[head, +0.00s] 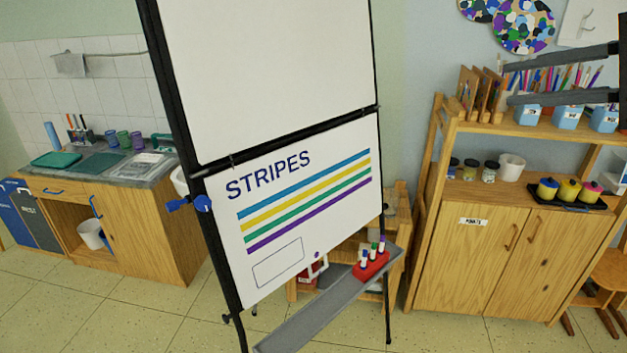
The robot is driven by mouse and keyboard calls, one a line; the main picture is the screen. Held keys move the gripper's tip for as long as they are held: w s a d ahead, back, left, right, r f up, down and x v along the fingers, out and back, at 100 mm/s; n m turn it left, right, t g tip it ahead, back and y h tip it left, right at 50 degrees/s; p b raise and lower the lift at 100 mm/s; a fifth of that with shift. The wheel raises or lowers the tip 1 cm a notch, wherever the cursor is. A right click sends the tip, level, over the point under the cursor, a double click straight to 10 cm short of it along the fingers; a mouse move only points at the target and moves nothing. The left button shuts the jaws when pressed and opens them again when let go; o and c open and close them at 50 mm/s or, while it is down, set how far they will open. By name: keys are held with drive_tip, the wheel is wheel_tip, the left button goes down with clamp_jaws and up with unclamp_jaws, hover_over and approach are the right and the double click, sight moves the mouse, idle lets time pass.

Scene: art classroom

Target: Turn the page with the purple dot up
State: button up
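The page titled STRIPES (310,215) hangs as the lower sheet of a black-framed easel, with blue, yellow, green and purple stripes. A small purple dot (317,254) is near its bottom edge, right of an empty outlined box. A blank white panel (265,70) fills the frame above the page. My gripper (508,83) enters from the right edge, with its two dark fingers apart and nothing between them. It appears up and to the right of the page, not touching it, in front of the shelf in the picture.
A grey tray (325,305) below the page carries a red holder (371,265) with several markers. A blue knob (189,203) sticks out at the easel's left side. A wooden cabinet (480,260) stands right, a sink counter (135,205) left. Tiled floor is clear at front left.

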drive_tip(key=shift+f+v, duration=0.2)
drive_tip(key=shift+v, duration=0.95)
drive_tip(key=shift+f+v, duration=0.15)
drive_tip(key=shift+v, duration=1.05)
